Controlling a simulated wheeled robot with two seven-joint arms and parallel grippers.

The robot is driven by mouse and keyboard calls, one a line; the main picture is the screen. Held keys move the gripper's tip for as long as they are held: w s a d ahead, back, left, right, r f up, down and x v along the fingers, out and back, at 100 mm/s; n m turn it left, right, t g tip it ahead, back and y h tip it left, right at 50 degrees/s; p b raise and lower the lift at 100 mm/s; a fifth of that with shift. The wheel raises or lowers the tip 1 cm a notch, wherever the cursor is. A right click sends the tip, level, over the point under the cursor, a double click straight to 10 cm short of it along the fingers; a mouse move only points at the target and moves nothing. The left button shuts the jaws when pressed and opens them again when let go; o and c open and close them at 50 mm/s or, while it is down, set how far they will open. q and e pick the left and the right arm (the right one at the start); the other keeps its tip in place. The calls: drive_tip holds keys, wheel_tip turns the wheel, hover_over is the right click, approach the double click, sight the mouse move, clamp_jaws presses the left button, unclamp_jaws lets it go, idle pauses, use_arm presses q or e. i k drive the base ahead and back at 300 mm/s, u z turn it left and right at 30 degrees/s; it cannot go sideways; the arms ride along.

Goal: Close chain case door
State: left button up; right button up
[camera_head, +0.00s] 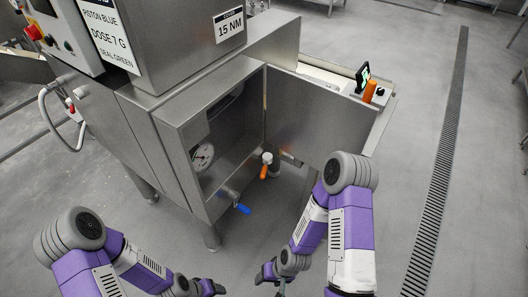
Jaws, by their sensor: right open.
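The chain case (190,150) is a stainless steel box on the machine's front, and its interior shows. Its steel door (318,118) stands wide open, swung out to the right from the case's right side. My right gripper (270,276) is open at the bottom middle, below and apart from the door; its fingertips are small and dark. My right arm's elbow shows just in front of the door's lower right corner. My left gripper (212,288) is at the bottom edge, low and left of the right one, apart from the door; its jaw state is unclear.
A round gauge (203,156) sits inside the case. A tray (345,82) with an orange item (370,91) lies behind the door. Grey floor with a drain (440,170) is clear at right.

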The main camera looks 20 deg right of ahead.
sight(309, 120)
drive_tip(key=z, duration=2.65)
drive_tip(key=i, duration=3.3)
drive_tip(key=u, duration=4.45)
drive_tip(key=i, duration=0.5)
drive_tip(key=u, duration=0.05)
